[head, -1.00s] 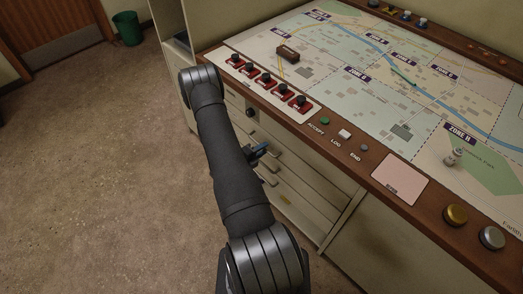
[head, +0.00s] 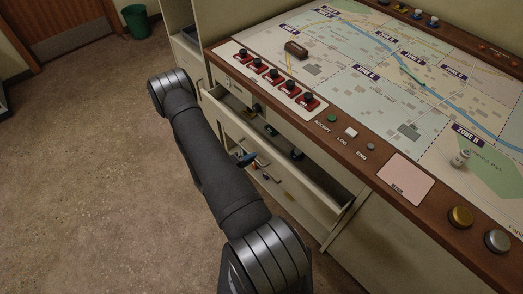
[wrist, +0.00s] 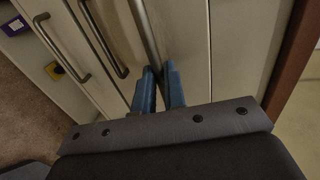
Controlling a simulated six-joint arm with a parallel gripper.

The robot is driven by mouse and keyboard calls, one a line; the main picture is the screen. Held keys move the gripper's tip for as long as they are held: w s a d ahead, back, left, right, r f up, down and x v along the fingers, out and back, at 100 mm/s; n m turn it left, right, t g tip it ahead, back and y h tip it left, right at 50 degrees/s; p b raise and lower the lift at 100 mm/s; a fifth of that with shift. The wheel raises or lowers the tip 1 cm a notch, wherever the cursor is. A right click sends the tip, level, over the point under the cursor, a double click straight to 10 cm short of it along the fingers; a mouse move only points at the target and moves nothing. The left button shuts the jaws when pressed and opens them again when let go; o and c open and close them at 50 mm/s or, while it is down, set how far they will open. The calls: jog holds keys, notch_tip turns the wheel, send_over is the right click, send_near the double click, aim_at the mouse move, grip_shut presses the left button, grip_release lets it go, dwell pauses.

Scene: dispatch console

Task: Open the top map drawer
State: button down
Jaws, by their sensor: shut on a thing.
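The top map drawer (head: 318,192) stands pulled out from the cream console in the head view. Several small dark items lie inside it. Its front fills the right middle of the wrist view (wrist: 188,35). Its bar handle (wrist: 146,30) runs down between the blue fingers of my gripper (wrist: 159,88), which is shut on it.
Lower drawers with handles (wrist: 92,32) lie below the open one. The wooden console edge (head: 375,170), with buttons and red switches, runs above it. A map covers the top. Carpet (head: 90,170) is clear at the left; a green bin (head: 134,20) stands at the back.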

jog(key=f+v, duration=0.2)
jog(key=v, duration=0.7)
jog(key=f+v, duration=0.2)
jog(key=v, duration=0.8)
jog(key=shift+s+a, duration=0.3)
jog(key=c, duration=1.5)
grip_release()
jog(key=v, duration=1.7)
jog(key=shift+s+a, duration=0.15)
